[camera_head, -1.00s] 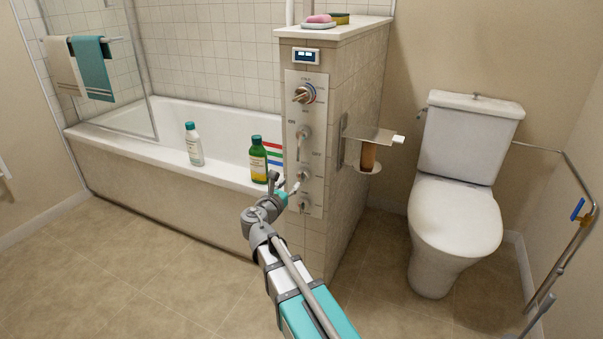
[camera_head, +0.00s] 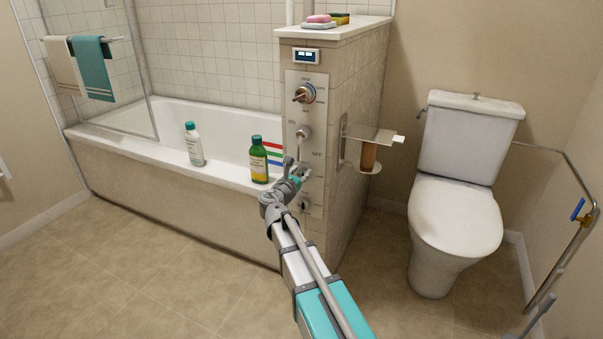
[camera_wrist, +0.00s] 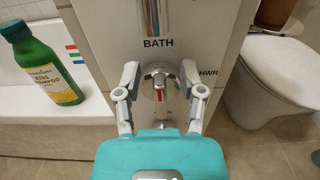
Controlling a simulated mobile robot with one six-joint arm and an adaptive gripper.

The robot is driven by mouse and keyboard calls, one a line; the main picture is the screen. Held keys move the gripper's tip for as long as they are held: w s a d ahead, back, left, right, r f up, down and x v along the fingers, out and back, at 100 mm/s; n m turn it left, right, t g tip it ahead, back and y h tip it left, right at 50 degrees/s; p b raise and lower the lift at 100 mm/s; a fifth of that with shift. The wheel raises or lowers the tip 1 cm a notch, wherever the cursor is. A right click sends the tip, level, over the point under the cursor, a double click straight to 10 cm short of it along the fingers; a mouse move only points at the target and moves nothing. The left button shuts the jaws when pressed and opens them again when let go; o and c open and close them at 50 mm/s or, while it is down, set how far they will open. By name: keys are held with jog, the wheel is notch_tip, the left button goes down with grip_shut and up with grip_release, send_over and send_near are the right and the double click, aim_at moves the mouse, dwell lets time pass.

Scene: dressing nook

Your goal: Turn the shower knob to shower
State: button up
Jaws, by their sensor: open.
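The shower knob (camera_wrist: 157,84) is a metal knob with a red mark, seen in the wrist view between my gripper's fingers. The label "BATH" (camera_wrist: 158,43) is above it. A label showing "HWR" (camera_wrist: 208,72) is at its right, its start hidden by the right finger. The red mark lies roughly upright, in line with "BATH". My gripper (camera_wrist: 160,78) is open, with one finger on each side of the knob; I cannot tell if they touch it. In the head view my gripper (camera_head: 295,171) is at the lower part of the control panel (camera_head: 318,120) and partly covers the knob.
On the panel are a top dial (camera_head: 304,94), an ON/OFF lever (camera_head: 302,136) and a bottom knob (camera_head: 304,203). A green bottle (camera_head: 259,162) and a white bottle (camera_head: 193,146) stand on the tub rim.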

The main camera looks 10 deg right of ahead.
grip_shut()
jog(key=shift+s+r, duration=0.1)
